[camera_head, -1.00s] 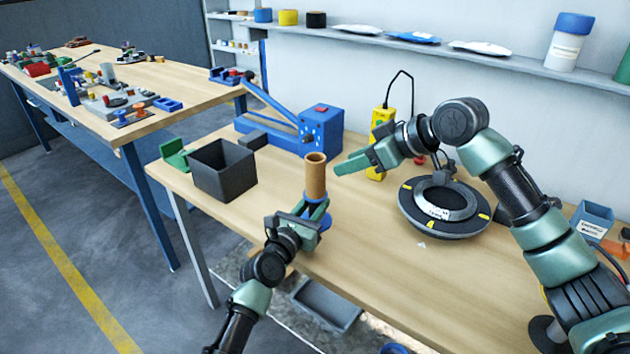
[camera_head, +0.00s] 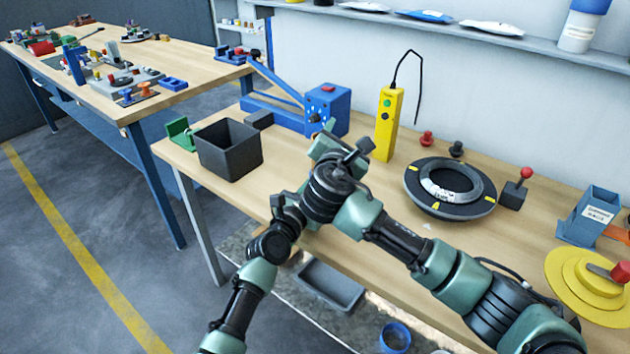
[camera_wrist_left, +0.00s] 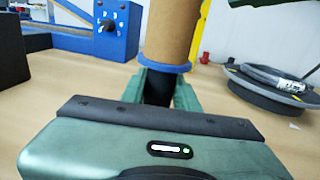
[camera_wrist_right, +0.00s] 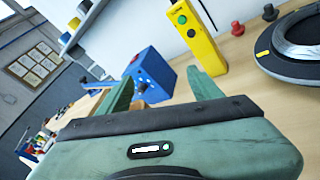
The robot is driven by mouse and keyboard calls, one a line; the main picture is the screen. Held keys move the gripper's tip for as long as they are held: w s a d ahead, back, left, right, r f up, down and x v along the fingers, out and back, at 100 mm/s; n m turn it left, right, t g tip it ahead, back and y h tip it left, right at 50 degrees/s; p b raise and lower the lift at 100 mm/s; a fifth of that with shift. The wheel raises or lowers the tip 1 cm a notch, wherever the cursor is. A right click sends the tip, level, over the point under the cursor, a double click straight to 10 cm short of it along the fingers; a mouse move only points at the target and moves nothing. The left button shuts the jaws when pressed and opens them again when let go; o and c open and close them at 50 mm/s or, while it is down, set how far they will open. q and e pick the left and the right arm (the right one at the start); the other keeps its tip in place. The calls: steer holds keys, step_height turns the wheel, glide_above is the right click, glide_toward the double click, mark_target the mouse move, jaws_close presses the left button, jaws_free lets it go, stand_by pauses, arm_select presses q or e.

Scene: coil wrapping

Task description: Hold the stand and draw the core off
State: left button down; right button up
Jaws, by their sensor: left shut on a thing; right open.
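The tan core (camera_wrist_left: 172,28) stands upright on the blue flange of the stand (camera_wrist_left: 165,64) in the left wrist view. My left gripper (camera_wrist_left: 158,88) is shut on the dark post of the stand just under that flange. In the head view my right arm hides the core, the stand and the left fingers. My right gripper (camera_head: 342,146) is open above the table, about where the core stands. A dark green edge at the top right of the left wrist view may be my right gripper.
A black bin (camera_head: 228,150) and blue machine (camera_head: 322,110) stand behind to the left. A yellow control box (camera_head: 387,124) stands at the back. The black ring (camera_head: 450,188) lies right of my right gripper. Bare table lies between the ring and the front edge.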

steer(key=s+a+r+n+t, duration=0.2)
steer(key=s+a+n+t, duration=0.2)
steer(key=s+a+n, duration=0.3)
steer(key=s+f+g+y, duration=0.1)
steer(key=s+f+g, duration=0.1)
steer(key=s+f, duration=0.25)
steer(key=shift+y, duration=0.3)
steer(key=w, duration=0.3)
steer(key=w+d, duration=0.1)
steer(key=w, duration=0.7)
steer(key=shift+d, duration=0.4)
jaws_close()
